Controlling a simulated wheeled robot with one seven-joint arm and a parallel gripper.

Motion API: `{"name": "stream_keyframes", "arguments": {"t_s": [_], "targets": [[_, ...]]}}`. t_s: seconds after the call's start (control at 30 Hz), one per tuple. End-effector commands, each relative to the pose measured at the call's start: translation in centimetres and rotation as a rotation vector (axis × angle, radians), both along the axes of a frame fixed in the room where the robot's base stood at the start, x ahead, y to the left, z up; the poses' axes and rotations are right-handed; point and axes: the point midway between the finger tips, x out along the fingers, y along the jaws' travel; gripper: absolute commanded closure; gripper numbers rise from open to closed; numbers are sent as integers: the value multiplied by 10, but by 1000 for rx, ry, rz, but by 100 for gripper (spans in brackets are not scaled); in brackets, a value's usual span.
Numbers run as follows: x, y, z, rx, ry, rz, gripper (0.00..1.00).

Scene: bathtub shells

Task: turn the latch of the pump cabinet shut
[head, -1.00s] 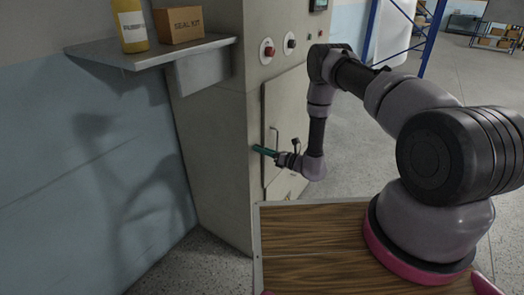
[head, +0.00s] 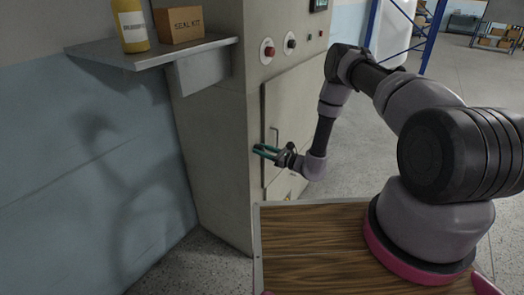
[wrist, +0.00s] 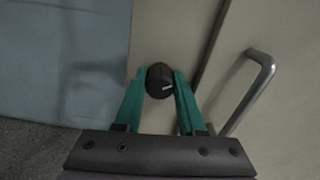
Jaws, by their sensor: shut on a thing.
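The latch is a dark round knob (wrist: 159,77) on the beige cabinet front, just left of the door seam in the wrist view. A short white mark on its face points to the right, nearly level. My gripper (wrist: 160,88) is shut on the knob, with one teal finger on each side. In the head view my gripper (head: 263,150) reaches the left edge of the pump cabinet (head: 215,140), and the knob is too small to make out there. The cabinet door (head: 287,115) looks closed, lying flush with the front.
A bar handle (wrist: 264,75) stands out on the door, right of my fingers; it also shows in the head view (head: 276,136). A shelf (head: 150,54) with a yellow bottle (head: 131,27) and a seal kit box (head: 179,26) is at upper left. Control buttons (head: 268,51) sit above the door.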

Motion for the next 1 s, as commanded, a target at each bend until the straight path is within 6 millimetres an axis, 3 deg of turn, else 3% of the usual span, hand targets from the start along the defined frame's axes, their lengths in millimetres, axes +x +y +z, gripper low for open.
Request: {"name": "stream_keyframes", "arguments": {"t_s": [1.0], "targets": [[-1, -1, -2, -527, -719, -1, 100]]}}
